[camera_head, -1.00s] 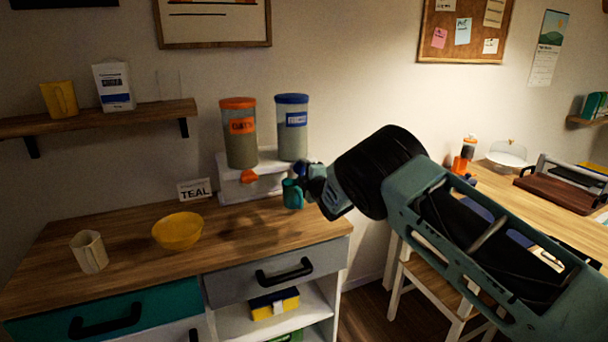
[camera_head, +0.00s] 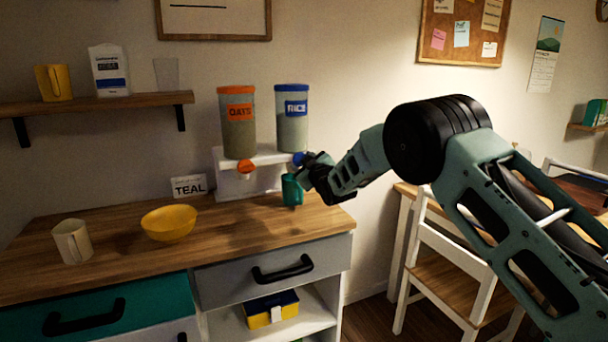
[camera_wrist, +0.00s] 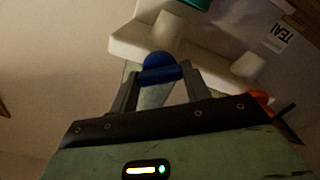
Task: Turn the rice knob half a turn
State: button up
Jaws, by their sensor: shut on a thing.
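The rice dispenser (camera_head: 292,125) has a blue lid and a blue RICE label and stands on a white stand (camera_head: 232,186) at the back of the counter. Its blue rice knob (camera_head: 298,158) shows just beside my gripper (camera_head: 308,165). In the wrist view the blue knob (camera_wrist: 160,70) sits between the two fingers of my gripper (camera_wrist: 160,76), which is shut on it. A teal mug (camera_head: 291,190) stands below the knob. The exact turn angle of the knob is hard to tell.
The oats dispenser (camera_head: 238,125) with its orange knob (camera_head: 246,168) stands to the left. A chair (camera_head: 455,260) stands at right.

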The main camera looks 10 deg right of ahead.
jog(key=shift+f+m+b, duration=0.15)
jog(key=shift+m+b, duration=2.35)
jog(key=shift+m, duration=0.8)
jog(key=o, duration=1)
jog(key=b+v, duration=0.2)
jog(key=v, duration=1.5)
jog(key=shift+s, duration=0.25)
